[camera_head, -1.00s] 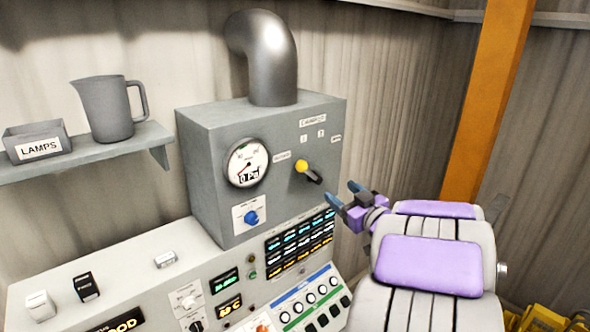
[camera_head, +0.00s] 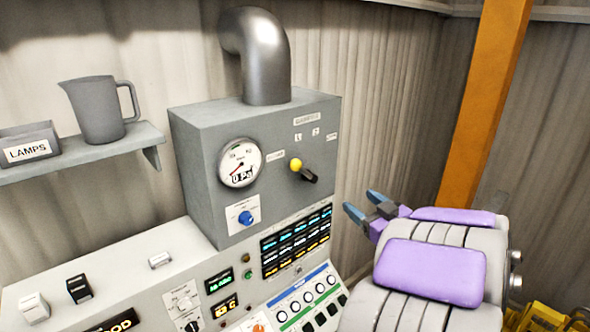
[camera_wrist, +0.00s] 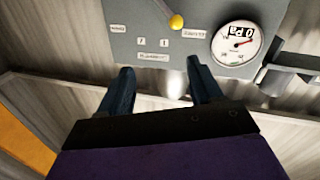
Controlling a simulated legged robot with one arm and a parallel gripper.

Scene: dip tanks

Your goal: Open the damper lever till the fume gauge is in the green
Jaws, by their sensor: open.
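The damper lever (camera_head: 304,172) is on the front of a grey box (camera_head: 205,185), a dark arm with a yellow knob pointing up-left. Its yellow knob also shows in the wrist view (camera_wrist: 176,22), above the fingers. The fume gauge (camera_head: 240,163) is a round white dial left of the lever. It reads 0 Pa, with a red needle and a small green band at the top; it also shows in the wrist view (camera_wrist: 238,43). My gripper (camera_head: 361,204) is open and empty, to the right of and below the lever, apart from it. Both fingers show in the wrist view (camera_wrist: 158,75).
A blue knob (camera_head: 246,217) sits below the gauge. A console (camera_head: 130,275) with switches and displays lies under the box. A shelf (camera_head: 85,152) with a grey jug (camera_head: 97,108) and a LAMPS bin (camera_head: 28,145) is at left. An orange post (camera_head: 485,105) stands at right.

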